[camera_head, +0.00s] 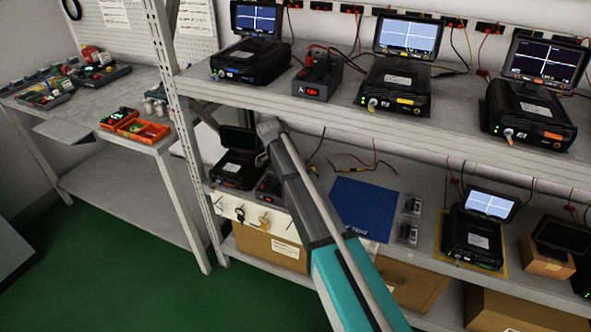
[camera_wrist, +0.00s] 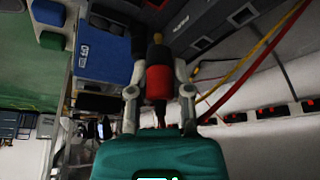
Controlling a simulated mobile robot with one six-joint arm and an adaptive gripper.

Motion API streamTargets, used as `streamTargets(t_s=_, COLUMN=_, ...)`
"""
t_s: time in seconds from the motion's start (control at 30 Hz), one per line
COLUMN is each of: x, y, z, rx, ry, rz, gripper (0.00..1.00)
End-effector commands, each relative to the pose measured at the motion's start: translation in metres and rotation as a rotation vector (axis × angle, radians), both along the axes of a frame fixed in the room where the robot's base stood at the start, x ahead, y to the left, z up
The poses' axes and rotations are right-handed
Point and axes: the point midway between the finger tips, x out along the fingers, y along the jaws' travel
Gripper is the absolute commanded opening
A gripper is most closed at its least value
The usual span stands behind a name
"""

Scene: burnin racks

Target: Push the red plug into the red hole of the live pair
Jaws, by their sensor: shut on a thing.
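My gripper (camera_wrist: 158,72) is shut on the red plug (camera_wrist: 157,83), which has a red body with black parts above it in the wrist view. The fingers are on either side of the plug. In the head view my arm reaches up to the edge of the upper shelf, and my gripper is mostly hidden there; the plug cannot be made out. A small black supply (camera_head: 317,77) with a lit red readout and an "A" label stands on the upper shelf. Another red-lit supply (camera_head: 268,183) on the lower shelf is partly behind my arm. No red hole can be told clearly.
The upper shelf (camera_head: 440,140) carries several black units with screens. On the lower shelf are a dark-screened unit (camera_head: 236,160), a blue mat (camera_head: 364,208) and a lit unit (camera_head: 474,230). Red and yellow cables (camera_wrist: 252,62) run beside my gripper. A workbench (camera_head: 80,120) stands left.

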Motion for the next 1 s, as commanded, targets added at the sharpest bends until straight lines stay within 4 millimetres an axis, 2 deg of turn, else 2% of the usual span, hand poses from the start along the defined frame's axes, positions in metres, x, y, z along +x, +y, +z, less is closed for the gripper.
streamTargets(t_s=0.6, x=0.0, y=-0.001, z=-0.03, rx=0.0, ry=0.0, rz=-0.002, gripper=0.0)
streamTargets(t_s=1.0, x=0.001, y=-0.002, z=-0.034, rx=0.0, ry=0.0, rz=-0.003, gripper=0.0)
